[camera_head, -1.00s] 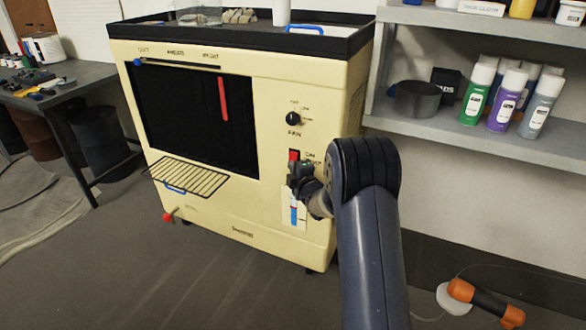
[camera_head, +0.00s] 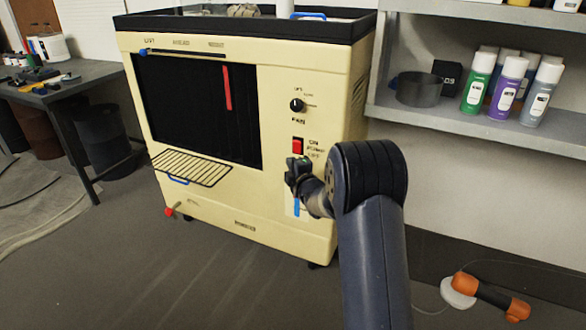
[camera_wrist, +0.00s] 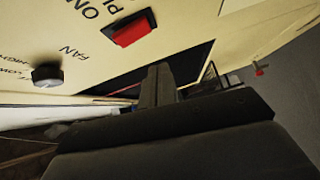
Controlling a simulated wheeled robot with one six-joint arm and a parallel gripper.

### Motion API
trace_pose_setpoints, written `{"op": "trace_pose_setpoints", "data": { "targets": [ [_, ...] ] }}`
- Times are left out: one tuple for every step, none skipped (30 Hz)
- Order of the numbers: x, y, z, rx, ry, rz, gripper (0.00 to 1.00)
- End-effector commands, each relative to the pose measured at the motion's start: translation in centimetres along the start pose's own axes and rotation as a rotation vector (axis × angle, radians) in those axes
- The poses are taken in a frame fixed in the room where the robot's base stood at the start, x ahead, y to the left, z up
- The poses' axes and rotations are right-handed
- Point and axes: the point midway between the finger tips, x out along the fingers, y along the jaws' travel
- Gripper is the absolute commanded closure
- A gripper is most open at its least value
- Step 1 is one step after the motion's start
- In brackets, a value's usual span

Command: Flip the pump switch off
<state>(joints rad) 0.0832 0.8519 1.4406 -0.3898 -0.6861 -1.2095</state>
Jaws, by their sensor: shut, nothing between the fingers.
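The pump switch (camera_head: 298,146) is a red rocker in a dark frame on the right front of the cream machine (camera_head: 285,80), beside ON and OFF lettering. It also shows in the wrist view (camera_wrist: 133,29), at the top, near the letters ON. My gripper (camera_head: 293,163) is just below the switch in the head view, close to the panel. In the wrist view my gripper (camera_wrist: 158,72) is shut and empty, with its fingertips below and right of the switch. I cannot tell whether it touches the panel.
The black fan knob (camera_head: 297,105) is above the switch. A blue strip (camera_head: 296,207) is low on the panel. A wire rack (camera_head: 192,167) juts out at the left. A grey shelf (camera_head: 450,118) with spray cans stands at the right. An orange tool (camera_head: 490,296) lies on the floor.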

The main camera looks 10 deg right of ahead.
Motion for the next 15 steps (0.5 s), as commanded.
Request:
{"op": "trace_pose_setpoints", "data": {
  "targets": [
    [-0.9,0.0,0.1,0.002,-0.002,-0.002,1.0],
    [-1.3,0.0,0.1,0.002,-0.002,-0.003,1.0],
    [-1.9,-0.1,0.1,0.002,-0.002,-0.003,1.0],
    [-2.3,-0.1,0.1,0.001,-0.002,-0.002,1.0],
    [-2.8,-0.3,0.2,0.001,-0.003,-0.004,1.0],
    [-3.4,-0.4,0.2,0.001,-0.002,-0.003,1.0],
    [-3.9,-0.5,0.2,0.001,-0.002,-0.004,1.0],
    [-4.4,-0.6,0.2,0.001,-0.002,-0.003,1.0],
    [-5.1,-0.7,0.1,0.002,-0.002,-0.003,1.0],
    [-5.6,-0.8,0.2,0.002,-0.002,-0.004,1.0],
    [-6.1,-0.9,0.2,0.002,-0.002,-0.004,1.0],
    [-6.7,-1.0,0.2,0.001,-0.002,-0.004,1.0],
    [-7.2,-1.1,0.2,0.001,-0.002,-0.003,1.0],
    [-7.6,-1.1,0.2,0.001,-0.003,-0.003,1.0],
    [-8.1,-1.3,0.2,0.001,-0.002,-0.003,1.0]
  ]
}}
